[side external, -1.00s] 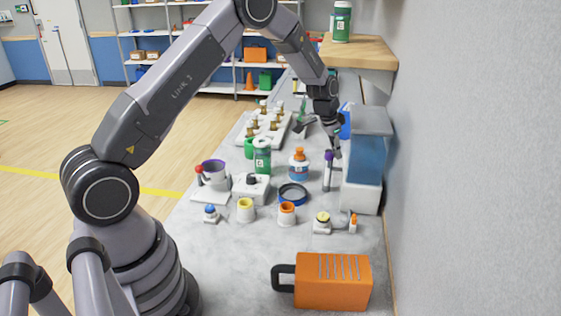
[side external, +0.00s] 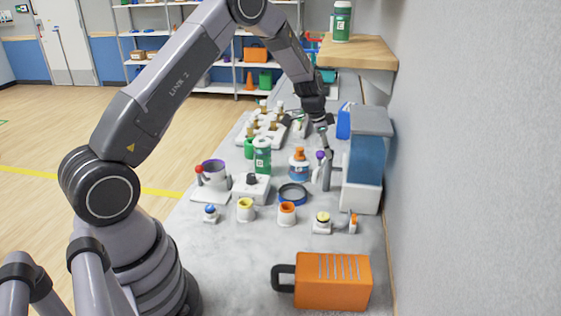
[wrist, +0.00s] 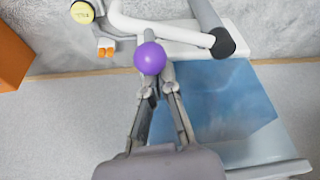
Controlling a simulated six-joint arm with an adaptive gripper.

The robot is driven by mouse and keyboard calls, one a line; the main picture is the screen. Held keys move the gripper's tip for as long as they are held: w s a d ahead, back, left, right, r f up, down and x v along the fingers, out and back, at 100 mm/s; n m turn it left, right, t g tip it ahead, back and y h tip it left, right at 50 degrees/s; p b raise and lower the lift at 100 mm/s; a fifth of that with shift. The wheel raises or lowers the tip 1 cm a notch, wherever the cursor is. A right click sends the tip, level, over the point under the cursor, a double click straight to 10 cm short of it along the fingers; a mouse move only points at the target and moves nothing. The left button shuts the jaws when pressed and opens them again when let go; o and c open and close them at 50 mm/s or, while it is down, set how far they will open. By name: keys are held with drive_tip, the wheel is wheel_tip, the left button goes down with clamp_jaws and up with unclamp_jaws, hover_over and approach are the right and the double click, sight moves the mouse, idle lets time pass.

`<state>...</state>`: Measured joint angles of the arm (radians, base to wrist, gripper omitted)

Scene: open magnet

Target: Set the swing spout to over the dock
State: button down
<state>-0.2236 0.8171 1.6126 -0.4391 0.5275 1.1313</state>
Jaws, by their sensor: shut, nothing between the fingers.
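The swing spout appears to be the unit with a purple ball knob (wrist: 150,59), a white curved tube (wrist: 165,30) and a dark round end (wrist: 223,42). In the side view its purple knob (side external: 320,155) stands beside a grey post (side external: 327,174), left of the blue tank. My gripper (wrist: 160,80) is shut and empty. Its fingertips are right at the knob in the wrist view; whether they touch it I cannot tell. In the side view my gripper (side external: 326,142) points down just above the knob. I cannot tell which part is the dock.
The blue tank (side external: 364,160) stands close on the right, by the wall. A white bottle with an orange cap (side external: 299,165) and a blue ring (side external: 292,194) are to the left. A yellow-topped device (side external: 322,220) and an orange box (side external: 333,282) are nearer the camera.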

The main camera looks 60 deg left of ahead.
drive_tip(key=a+m, duration=0.1)
drive_tip(key=m, duration=0.1)
drive_tip(key=s+a+m+g+h, duration=0.1)
drive_tip(key=a+m, duration=0.3)
drive_tip(key=m, duration=0.1)
drive_tip(key=shift+s+g+h, duration=0.3)
drive_tip(key=shift+s, duration=0.05)
drive_tip(key=shift+a, duration=0.1)
idle(0.5)
drive_tip(key=w+v, duration=0.1)
drive_tip(key=v, duration=0.9)
drive_tip(key=shift+s, duration=0.35)
